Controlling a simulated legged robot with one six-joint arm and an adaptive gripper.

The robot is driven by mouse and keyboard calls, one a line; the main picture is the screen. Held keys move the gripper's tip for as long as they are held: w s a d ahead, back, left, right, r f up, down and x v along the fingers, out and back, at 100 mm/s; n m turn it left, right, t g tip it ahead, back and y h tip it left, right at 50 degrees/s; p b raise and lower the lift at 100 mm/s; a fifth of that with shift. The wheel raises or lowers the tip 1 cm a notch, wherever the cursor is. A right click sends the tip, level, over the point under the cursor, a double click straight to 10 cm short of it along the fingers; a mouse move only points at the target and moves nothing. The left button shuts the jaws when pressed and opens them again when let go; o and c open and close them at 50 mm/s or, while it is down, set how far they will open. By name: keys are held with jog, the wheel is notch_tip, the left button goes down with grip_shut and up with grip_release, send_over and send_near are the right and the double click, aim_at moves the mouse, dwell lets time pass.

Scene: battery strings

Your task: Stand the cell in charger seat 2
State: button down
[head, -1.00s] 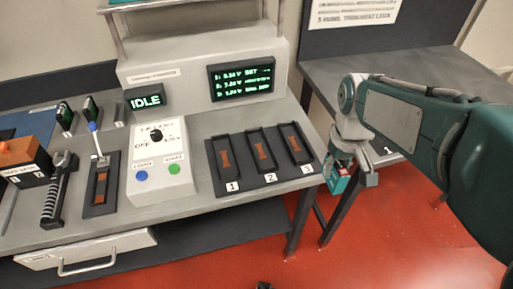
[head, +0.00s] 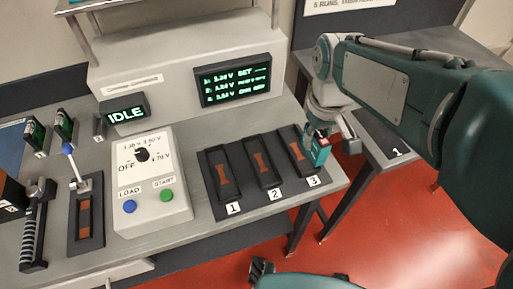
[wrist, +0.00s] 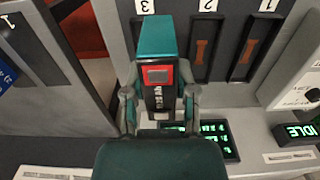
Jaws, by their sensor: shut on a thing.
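The cell (head: 316,152) is a teal block with a red-framed end, held in my gripper (head: 330,128). In the wrist view, my gripper (wrist: 160,98) has a finger on either side of the cell (wrist: 155,38), red end facing the camera. Charger seat 2 (head: 276,183) is the middle of three dark trays with copper strips and looks empty. It also shows in the wrist view (wrist: 200,72), just right of the cell. The cell is over or beside seat 3 (head: 309,168); its height above the bench is unclear. Seat 1 (head: 232,195) looks empty.
The charger console (head: 150,195) with dial and buttons stands left of the seats, by a small IDLE display (head: 126,113). A voltage screen (head: 235,85) rises behind the seats. Two cells (head: 63,124) stand at the back left. A gap separates this bench from the right table (head: 385,135).

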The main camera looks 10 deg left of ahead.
jog(key=w+a+f, duration=0.1)
jog(key=a+f, duration=0.1)
jog(key=a, duration=0.2)
jog(key=w+a+f, duration=0.1)
jog(key=a+f, duration=0.2)
jog(key=w+a+f, duration=0.1)
jog(key=a+f, duration=0.2)
jog(key=a, duration=0.1)
jog(key=shift+w+a+f, duration=0.1)
jog(key=shift+w+a, duration=0.05)
jog(key=shift+a, duration=0.15)
jog(key=shift+w+f, duration=0.15)
jog(key=shift+f, duration=0.2)
notch_tip(320, 180, down, 4)
jog(key=shift+a+r, duration=0.15)
jog(key=shift+r, duration=0.1)
jog(key=shift+a+f, duration=0.1)
jog(key=shift+a, duration=0.2)
jog(key=shift+c, duration=2)
grip_release()
jog(key=shift+d, duration=0.3)
